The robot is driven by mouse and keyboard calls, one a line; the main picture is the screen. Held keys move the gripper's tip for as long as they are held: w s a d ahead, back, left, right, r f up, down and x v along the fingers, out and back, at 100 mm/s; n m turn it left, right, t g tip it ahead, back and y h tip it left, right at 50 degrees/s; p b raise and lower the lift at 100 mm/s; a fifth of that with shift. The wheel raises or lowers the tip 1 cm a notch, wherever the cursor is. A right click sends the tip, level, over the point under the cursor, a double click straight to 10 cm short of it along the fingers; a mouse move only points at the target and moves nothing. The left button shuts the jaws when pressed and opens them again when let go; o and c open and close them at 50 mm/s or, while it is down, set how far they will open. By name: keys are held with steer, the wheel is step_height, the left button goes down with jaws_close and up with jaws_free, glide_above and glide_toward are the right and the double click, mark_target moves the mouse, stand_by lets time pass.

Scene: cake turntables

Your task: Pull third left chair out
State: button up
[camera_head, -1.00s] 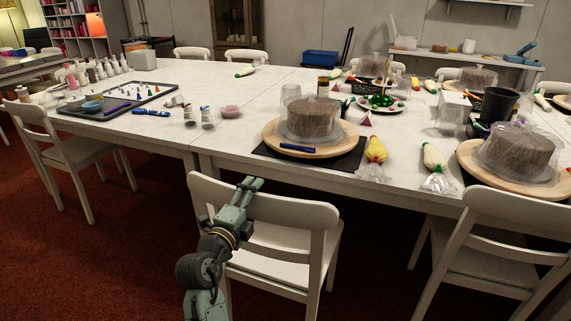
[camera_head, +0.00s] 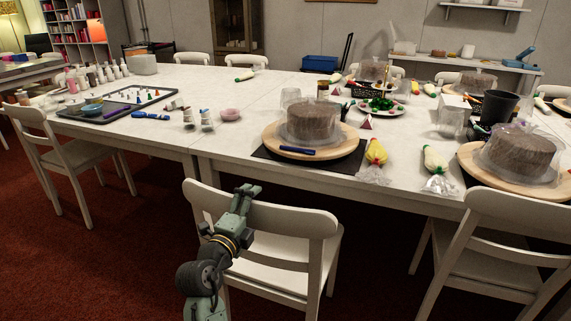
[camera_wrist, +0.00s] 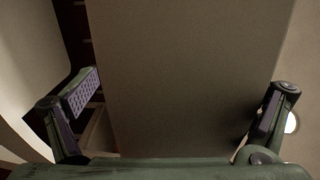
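The white wooden chair (camera_head: 285,219) at the near side of the table faces it, its backrest toward me and its seat partly under the table edge. My gripper (camera_head: 247,190) is at the chair's top rail, left of its middle. In the wrist view, a wide pale slab, seemingly the chair's backrest (camera_wrist: 190,70), lies between the two spread fingers of my gripper (camera_wrist: 175,105). Gaps seem to show beside the slab, so I see no firm hold. The arm hides part of the backrest's left side.
Another white chair (camera_head: 505,235) stands close on the right, and one more (camera_head: 65,150) on the left. The white table (camera_head: 250,146) holds a cake (camera_head: 313,120) on a wooden turntable. Red carpet (camera_head: 120,270) is clear at the left front.

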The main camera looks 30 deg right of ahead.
stand_by(0.3)
steer(key=shift+s, duration=0.1)
steer(key=b+v, duration=0.6)
steer(key=v, duration=0.6)
steer(key=shift+b, duration=0.4)
steer(key=shift+r, duration=0.15)
